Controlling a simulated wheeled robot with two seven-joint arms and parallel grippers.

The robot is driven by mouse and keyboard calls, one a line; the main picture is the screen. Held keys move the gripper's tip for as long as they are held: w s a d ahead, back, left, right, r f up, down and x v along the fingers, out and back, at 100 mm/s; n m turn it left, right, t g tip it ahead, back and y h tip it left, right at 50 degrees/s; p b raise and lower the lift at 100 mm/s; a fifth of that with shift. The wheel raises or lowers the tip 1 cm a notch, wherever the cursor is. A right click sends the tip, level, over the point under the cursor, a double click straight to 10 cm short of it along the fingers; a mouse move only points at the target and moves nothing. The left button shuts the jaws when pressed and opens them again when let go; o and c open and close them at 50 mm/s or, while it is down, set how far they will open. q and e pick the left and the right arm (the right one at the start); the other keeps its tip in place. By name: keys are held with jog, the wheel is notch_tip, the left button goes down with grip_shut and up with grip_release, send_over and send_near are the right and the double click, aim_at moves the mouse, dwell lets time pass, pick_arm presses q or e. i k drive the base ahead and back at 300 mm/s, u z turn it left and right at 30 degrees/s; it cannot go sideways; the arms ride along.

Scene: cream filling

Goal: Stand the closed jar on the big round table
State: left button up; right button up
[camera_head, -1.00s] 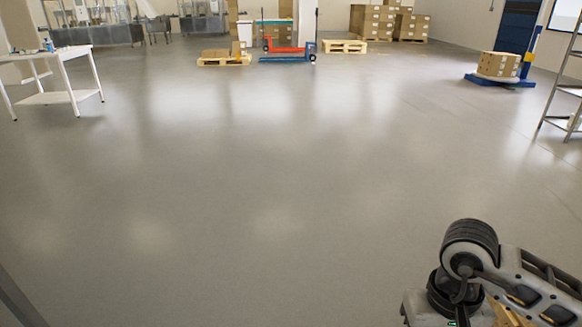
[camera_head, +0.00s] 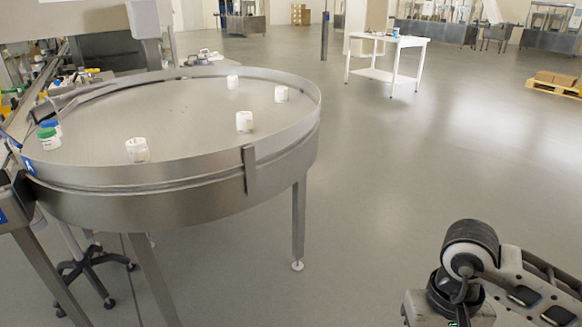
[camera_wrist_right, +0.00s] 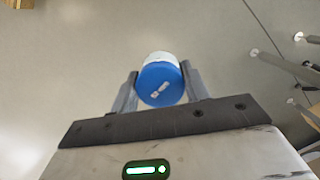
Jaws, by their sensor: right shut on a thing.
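A white jar with a blue lid (camera_wrist_right: 160,84) is between the fingers of my right gripper (camera_wrist_right: 160,90) in the right wrist view; the gripper is shut on it and the lid faces the camera. The big round metal table (camera_head: 190,178) with a raised rim stands at the left of the head view. My left gripper is not in view.
Several white jars stand on the table, one at its front (camera_head: 137,150) and one right of the middle (camera_head: 244,122). A white side table (camera_head: 385,40) stands behind. The floor between the round table and my right arm is clear.

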aim_at(107, 138)
jog(key=u, duration=1.8)
